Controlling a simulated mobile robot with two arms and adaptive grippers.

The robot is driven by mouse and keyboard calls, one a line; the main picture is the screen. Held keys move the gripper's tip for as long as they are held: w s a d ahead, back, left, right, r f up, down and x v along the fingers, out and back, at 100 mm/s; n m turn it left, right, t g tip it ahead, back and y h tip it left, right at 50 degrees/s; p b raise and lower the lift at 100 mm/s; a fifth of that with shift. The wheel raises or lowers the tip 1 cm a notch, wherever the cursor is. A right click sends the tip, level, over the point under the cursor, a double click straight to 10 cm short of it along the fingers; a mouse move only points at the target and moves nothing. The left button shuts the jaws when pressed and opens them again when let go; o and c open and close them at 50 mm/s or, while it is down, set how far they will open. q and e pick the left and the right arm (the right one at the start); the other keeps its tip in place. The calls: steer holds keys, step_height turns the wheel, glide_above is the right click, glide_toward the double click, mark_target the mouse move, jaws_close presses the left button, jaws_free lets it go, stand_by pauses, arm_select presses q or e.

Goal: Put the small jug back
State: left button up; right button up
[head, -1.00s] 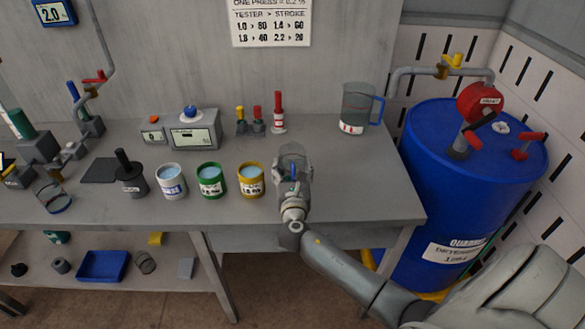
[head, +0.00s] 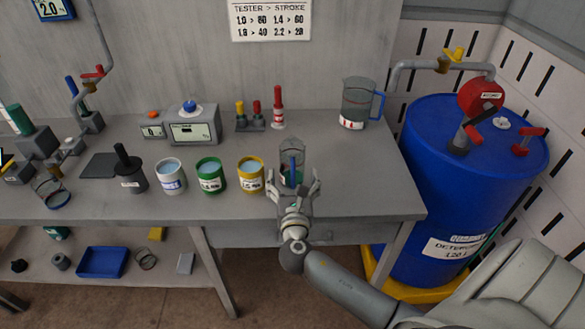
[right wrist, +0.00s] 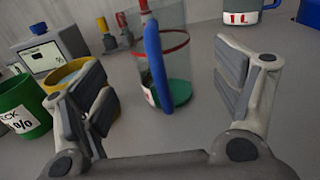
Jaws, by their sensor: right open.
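The small jug (head: 292,152) is clear, with a blue handle facing me and a green band at its bottom. It stands upright on the grey table, right of the yellow-rimmed pot. In the right wrist view the small jug (right wrist: 176,72) shows a red ring and its blue handle between the spread fingers. My right gripper (head: 293,188) is open and empty, at the near side of the jug. Its fingers show gaps on both sides of the handle. My left gripper is not in view.
A larger jug (head: 356,104) stands at the table's back right. White, green and yellow pots (head: 251,176) line up left of the gripper. Tester box (head: 194,128) and red and yellow bottles stand behind. A blue drum (head: 470,180) is right of the table. Table right of the small jug is clear.

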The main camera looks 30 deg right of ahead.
steer(key=v, duration=0.5)
steer(key=shift+s+a+b, duration=0.15)
steer(key=shift+s+b, duration=0.1)
steer(key=shift+b, duration=0.05)
steer(key=shift+f, duration=0.1)
